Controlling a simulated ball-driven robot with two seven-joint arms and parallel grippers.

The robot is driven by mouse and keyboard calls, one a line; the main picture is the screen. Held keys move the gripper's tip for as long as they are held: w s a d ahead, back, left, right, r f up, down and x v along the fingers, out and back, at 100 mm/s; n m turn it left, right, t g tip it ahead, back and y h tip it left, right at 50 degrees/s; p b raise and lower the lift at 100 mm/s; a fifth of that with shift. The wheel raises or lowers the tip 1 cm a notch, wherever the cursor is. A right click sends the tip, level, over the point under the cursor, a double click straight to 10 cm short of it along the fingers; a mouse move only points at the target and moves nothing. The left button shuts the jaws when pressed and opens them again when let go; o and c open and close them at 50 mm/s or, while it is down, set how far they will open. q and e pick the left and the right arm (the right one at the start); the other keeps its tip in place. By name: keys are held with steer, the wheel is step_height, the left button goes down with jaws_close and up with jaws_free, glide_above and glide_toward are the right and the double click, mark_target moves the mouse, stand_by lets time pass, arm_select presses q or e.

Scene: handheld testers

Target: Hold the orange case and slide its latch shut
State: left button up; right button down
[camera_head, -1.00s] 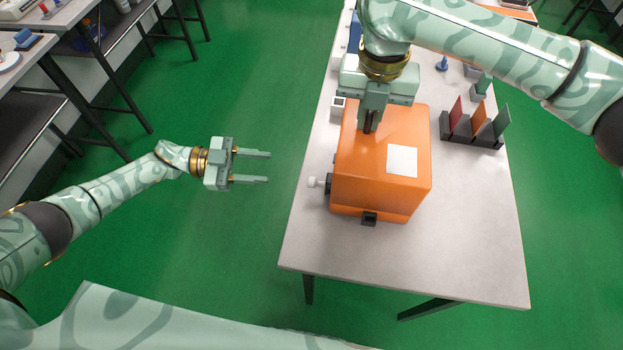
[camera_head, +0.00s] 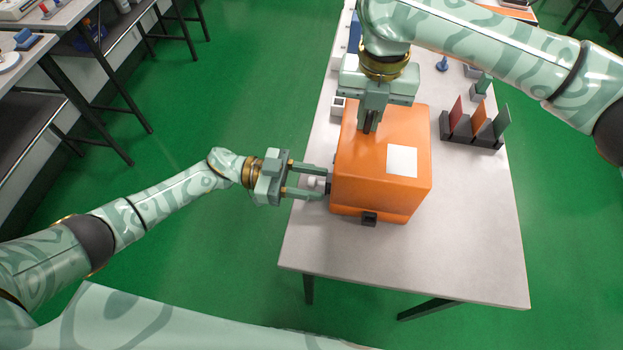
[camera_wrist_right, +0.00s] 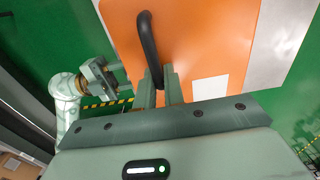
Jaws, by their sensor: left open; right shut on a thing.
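The orange case (camera_head: 365,165) stands on the pale table, with a white label on its top. A black handle (camera_wrist_right: 148,50) on the case shows in the right wrist view. My right gripper (camera_head: 370,128) is shut on this handle from above. The latch's white knob (camera_head: 313,181) is on the case's left side, partly hidden by my left gripper. My left gripper (camera_head: 326,184) is open, its fingers pointing right at that side with the knob between them. I cannot tell whether they touch it. A black clasp (camera_head: 369,218) sits low on the front face.
A dark rack with coloured cards (camera_head: 473,130) stands right of the case. A small white box (camera_head: 338,105) is behind its left side.

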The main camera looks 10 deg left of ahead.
arm_select(q)
jaws_close()
steer(key=shift+w, duration=3)
arm_select(e)
steer(key=shift+s, duration=0.1)
arm_select(q)
jaws_free()
steer(key=shift+a, duration=0.1)
steer(key=a, duration=1.2)
arm_select(e)
steer(key=c, duration=1.4)
jaws_free()
